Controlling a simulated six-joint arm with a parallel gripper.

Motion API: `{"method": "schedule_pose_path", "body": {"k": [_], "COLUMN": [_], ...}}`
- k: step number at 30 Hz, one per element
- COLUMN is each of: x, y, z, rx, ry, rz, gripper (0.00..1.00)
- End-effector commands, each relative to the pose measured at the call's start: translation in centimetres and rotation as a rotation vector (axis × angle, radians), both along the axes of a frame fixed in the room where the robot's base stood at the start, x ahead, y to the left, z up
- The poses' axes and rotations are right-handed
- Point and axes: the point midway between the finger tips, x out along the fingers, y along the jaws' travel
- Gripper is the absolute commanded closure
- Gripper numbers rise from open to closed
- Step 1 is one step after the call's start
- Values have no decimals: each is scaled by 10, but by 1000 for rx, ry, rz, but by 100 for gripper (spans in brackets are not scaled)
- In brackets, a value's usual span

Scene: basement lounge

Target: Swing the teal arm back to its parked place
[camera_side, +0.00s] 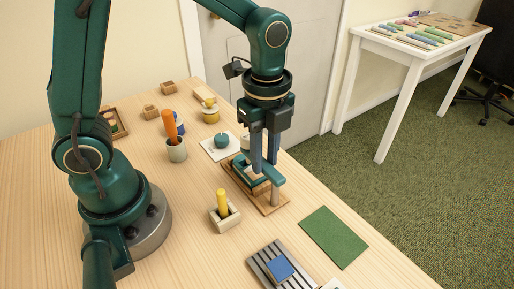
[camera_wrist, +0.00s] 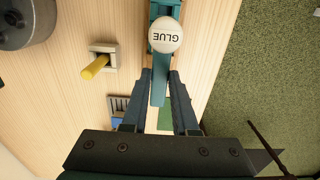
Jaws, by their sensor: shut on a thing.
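The teal arm (camera_side: 266,173) is a flat bar on a fixture with a wooden base board (camera_side: 272,208) and an upright post (camera_side: 275,195). My gripper (camera_side: 265,162) points straight down over the fixture with its fingers shut on the teal arm. In the wrist view the teal arm (camera_wrist: 158,92) runs lengthwise between the two fingertips of my gripper (camera_wrist: 160,78). The arm's pivot and parked place cannot be made out clearly.
A wooden holder with a yellow peg (camera_side: 223,203) stands left of the fixture. A grey slotted tray with a blue block (camera_side: 281,268) and a green mat (camera_side: 333,236) lie in front. A grey cup with an orange stick (camera_side: 176,150) and a white pad (camera_side: 213,153) are behind.

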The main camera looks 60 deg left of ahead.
Motion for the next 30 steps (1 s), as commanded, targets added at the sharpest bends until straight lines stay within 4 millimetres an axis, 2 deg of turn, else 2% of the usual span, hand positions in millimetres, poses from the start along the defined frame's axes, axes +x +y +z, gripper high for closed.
{"method": "schedule_pose_path", "body": {"k": [22,30], "x": [0,4], "y": [0,0], "z": [1,1], "rx": [-1,-1], "ry": [-1,-1], "rz": [-7,-101], "gripper": [100,100]}}
